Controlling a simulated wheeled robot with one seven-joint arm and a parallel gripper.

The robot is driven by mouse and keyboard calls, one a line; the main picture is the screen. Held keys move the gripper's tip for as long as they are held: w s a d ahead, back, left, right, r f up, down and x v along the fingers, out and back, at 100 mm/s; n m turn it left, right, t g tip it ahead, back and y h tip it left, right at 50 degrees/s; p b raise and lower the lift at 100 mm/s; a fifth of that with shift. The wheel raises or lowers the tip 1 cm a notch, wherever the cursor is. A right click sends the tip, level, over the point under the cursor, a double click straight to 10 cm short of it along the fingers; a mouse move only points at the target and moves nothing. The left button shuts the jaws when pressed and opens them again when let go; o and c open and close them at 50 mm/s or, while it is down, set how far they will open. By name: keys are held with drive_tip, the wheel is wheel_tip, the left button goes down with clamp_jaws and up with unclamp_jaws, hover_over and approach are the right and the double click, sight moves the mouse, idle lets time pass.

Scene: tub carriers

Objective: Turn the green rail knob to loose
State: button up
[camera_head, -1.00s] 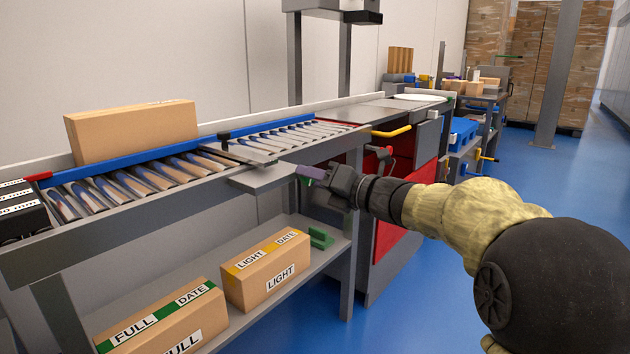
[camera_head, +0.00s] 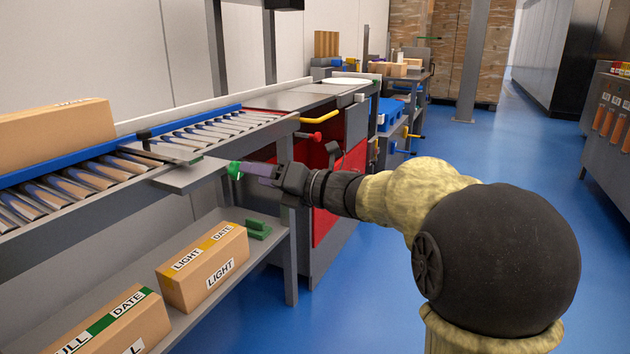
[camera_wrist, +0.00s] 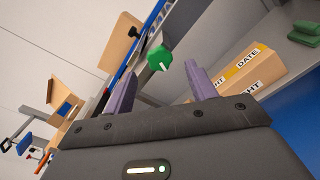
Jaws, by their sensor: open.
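The green rail knob (camera_head: 235,170) sits at the front edge of a grey plate on the roller conveyor. In the wrist view the knob (camera_wrist: 160,58) is a green many-sided knob with a pale line on its face. My gripper (camera_head: 250,171) points at it from the right in the head view. In the wrist view its two purple fingers (camera_wrist: 160,92) are spread apart, with the knob ahead of and between their tips. The knob appears just beyond the tips; I cannot tell whether a finger touches it. Nothing is held.
The grey plate (camera_head: 185,176) juts from the conveyor by the knob. Below, a shelf (camera_head: 205,310) bears a LIGHT carton (camera_head: 203,268), a FULL carton (camera_head: 115,325) and a green block (camera_head: 258,228). A red-fronted cabinet with a yellow handle (camera_head: 319,117) stands behind my gripper. Blue floor at right is open.

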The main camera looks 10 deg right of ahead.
drive_tip(key=p+v, duration=0.3)
drive_tip(key=v, duration=0.9)
drive_tip(key=shift+s+d, duration=0.15)
drive_tip(key=shift+s, duration=0.05)
drive_tip(key=shift+w+p, duration=0.1)
drive_tip(key=shift+p, duration=0.2)
